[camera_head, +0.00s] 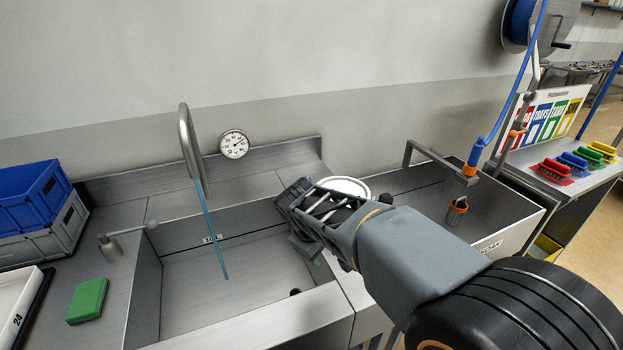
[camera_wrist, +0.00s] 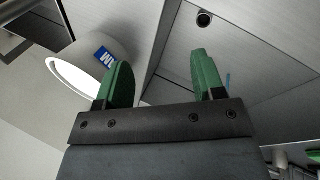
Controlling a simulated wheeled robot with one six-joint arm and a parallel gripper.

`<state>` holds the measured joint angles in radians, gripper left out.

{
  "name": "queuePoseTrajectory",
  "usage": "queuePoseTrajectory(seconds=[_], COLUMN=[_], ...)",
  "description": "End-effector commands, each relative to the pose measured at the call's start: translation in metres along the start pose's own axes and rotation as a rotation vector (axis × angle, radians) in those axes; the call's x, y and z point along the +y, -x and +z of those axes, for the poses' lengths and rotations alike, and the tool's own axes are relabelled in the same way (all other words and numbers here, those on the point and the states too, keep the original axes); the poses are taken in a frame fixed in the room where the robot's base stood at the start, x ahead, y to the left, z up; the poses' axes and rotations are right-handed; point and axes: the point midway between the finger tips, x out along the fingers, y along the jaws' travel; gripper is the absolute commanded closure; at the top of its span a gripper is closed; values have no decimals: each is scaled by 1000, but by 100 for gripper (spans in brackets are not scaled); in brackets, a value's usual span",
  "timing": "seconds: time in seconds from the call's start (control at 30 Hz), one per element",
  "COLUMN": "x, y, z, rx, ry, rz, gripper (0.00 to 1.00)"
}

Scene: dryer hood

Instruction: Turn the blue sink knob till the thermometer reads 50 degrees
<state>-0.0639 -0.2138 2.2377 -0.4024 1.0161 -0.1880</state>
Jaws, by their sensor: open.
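The round thermometer (camera_head: 234,144) is on the wall behind the left sink basin; its needle points up and right, but the exact reading is too small to tell. A blue water stream (camera_head: 211,228) falls from the curved spout (camera_head: 184,138) into the left basin (camera_head: 205,290). I cannot make out a blue sink knob in either view; my arm hides part of the counter. My gripper (camera_head: 302,222) is over the right side of the left basin. In the wrist view, its green fingers (camera_wrist: 164,76) are apart with nothing between them.
A white round container (camera_head: 345,186) stands behind my gripper; its blue label (camera_wrist: 105,57) shows in the wrist view. A metal lever (camera_head: 126,238) and a green sponge (camera_head: 87,300) are at left. Crates (camera_head: 38,215) stand behind them. A second basin (camera_head: 425,215) is at right.

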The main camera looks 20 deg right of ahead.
Motion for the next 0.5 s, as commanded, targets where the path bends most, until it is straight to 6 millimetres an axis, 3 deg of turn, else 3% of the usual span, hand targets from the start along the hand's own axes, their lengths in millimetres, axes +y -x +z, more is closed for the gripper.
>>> queuePoseTrajectory(seconds=[0.1, 0.23, 0.33, 0.5], x=[39, 74, 92, 99], y=[-17, -39, -57, -82], z=[-45, -100, -143, -201], rx=[-164, -348, -484, -666], ry=[303, 621, 833, 1089], rz=[169, 363, 503, 692], gripper=[37, 37, 37, 37])
